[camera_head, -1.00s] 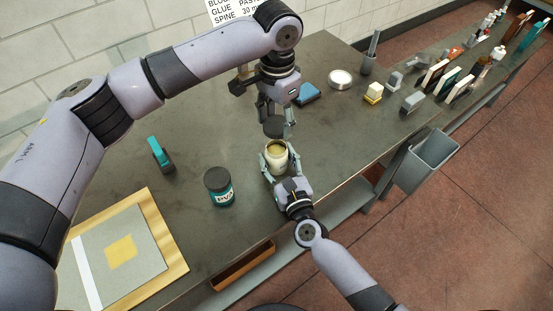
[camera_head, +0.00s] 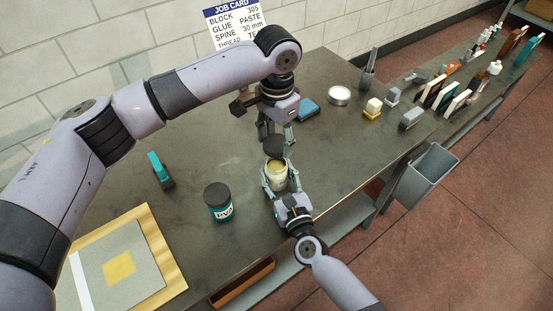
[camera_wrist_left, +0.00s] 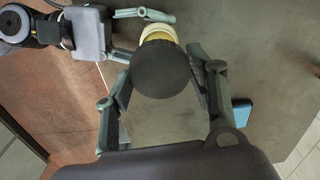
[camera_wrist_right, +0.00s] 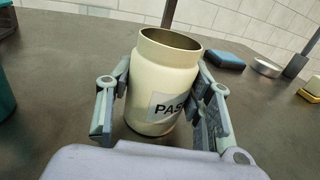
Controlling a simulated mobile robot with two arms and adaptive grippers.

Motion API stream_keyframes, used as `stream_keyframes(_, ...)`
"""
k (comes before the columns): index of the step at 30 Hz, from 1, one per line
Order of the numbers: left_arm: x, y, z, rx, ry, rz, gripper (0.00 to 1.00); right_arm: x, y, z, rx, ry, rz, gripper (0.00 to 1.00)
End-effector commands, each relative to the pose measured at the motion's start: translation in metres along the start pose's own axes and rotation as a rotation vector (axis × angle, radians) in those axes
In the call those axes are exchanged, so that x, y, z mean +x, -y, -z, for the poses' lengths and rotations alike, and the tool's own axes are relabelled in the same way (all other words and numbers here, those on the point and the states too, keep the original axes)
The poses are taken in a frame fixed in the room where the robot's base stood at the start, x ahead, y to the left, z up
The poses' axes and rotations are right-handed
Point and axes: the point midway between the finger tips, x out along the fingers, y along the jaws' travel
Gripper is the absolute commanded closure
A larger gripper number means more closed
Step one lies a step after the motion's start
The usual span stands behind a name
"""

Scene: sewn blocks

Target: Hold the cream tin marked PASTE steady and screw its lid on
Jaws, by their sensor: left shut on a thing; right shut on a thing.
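The cream tin (camera_head: 278,180) stands upright on the bench. Its label, partly readable as "PAS", and its open mouth show in the right wrist view (camera_wrist_right: 160,85). My right gripper (camera_head: 277,186) is shut around the tin's body, one finger on each side. My left gripper (camera_head: 274,142) is shut on the dark round lid (camera_head: 274,149) and holds it flat, close above the tin. In the left wrist view the lid (camera_wrist_left: 160,70) covers part of the tin (camera_wrist_left: 158,34). The lid appears apart from the rim, but the exact gap is hard to tell.
A dark-lidded PVA jar (camera_head: 218,202) stands left of the tin. A teal-handled tool (camera_head: 160,170), a board with a yellow square (camera_head: 118,267), a blue block (camera_head: 308,108) and a round metal dish (camera_head: 339,95) lie around. A grey bin (camera_head: 428,176) hangs off the bench's front edge.

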Motion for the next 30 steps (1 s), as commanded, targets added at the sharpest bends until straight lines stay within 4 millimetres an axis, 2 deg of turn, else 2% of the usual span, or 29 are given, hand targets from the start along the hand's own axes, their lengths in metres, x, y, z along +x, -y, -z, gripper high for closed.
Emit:
stream_keyframes(3,0.019,-0.001,-0.001,0.001,0.004,-0.002,0.64,0.0,0.0,0.0,0.0,0.0,0.0,1.0)
stream_keyframes(8,0.039,-0.001,-0.001,0.001,0.002,0.0,0.64,0.0,0.0,0.0,0.0,0.0,0.0,1.0)
stream_keyframes(23,0.04,-0.001,-0.001,0.001,0.001,0.001,0.64,0.0,0.0,0.0,0.0,0.0,0.0,1.0)
stream_keyframes(30,0.051,-0.001,-0.001,-0.001,0.002,0.001,0.64,0.0,0.0,0.0,0.0,0.0,0.0,1.0)
